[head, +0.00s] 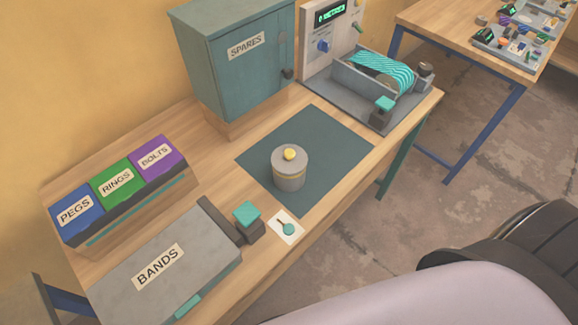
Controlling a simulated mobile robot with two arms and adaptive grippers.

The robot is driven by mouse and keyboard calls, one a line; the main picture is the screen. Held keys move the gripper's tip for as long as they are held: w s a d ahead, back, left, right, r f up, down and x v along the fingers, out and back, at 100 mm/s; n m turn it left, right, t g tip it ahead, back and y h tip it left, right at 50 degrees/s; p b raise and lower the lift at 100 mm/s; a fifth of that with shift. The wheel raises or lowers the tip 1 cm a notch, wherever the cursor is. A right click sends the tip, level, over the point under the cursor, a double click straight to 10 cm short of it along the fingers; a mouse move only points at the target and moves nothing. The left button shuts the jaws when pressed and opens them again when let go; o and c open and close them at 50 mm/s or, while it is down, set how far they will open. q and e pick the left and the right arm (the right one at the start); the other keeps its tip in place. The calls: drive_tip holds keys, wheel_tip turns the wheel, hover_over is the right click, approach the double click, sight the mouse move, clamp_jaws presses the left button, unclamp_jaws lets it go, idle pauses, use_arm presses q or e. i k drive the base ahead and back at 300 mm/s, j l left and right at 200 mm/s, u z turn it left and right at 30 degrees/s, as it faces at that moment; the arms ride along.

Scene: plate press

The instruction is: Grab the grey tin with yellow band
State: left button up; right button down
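The grey tin with a yellow band (289,171) stands upright on a dark green mat (331,134) near the middle of the workbench. Its lid is grey with a round yellow knob on top. The tin is closed, so its inside is hidden. Neither of my grippers shows in the head view, and nothing touches the tin.
Left of the tin are a grey BANDS box (205,262), a teal-topped block (248,221) and a card (286,228). PEGS, RINGS and BOLTS bins (117,185) stand farther left. Behind are a SPARES cabinet (232,75) and a machine (365,80). The mat around the tin is clear.

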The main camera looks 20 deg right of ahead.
sight(287, 183)
drive_tip(key=k+l, duration=0.2)
drive_tip(key=l, duration=0.2)
drive_tip(key=k+l+u, duration=0.1)
drive_tip(key=l, duration=0.3)
drive_tip(key=k+l, duration=0.35)
